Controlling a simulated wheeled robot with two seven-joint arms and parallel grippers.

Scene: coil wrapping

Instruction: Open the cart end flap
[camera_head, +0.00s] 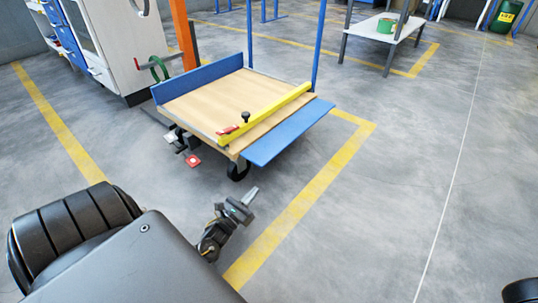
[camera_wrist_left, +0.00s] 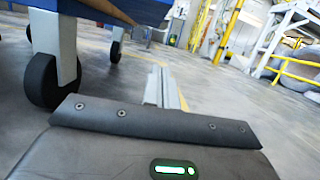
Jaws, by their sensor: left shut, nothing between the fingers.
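The cart (camera_head: 205,105) has a wooden deck and stands in the middle of the head view. Its near-right blue end flap (camera_head: 288,132) lies folded outward, roughly level with the deck. The far-left blue end flap (camera_head: 197,79) stands upright. A yellow bar (camera_head: 266,114) with a black knob and a red handle (camera_head: 228,130) crosses the deck beside the folded-out flap. My left gripper (camera_head: 251,195) is shut and empty, low in front of the cart and apart from it. Its fingers also show in the left wrist view (camera_wrist_left: 162,88), near a cart wheel (camera_wrist_left: 48,80).
Red pedals (camera_head: 192,160) stick out low at the cart's near-left side. A white cabinet (camera_head: 115,45) and an orange post (camera_head: 183,35) stand behind left. A grey table (camera_head: 380,28) is at the back. The floor right of the cart is clear.

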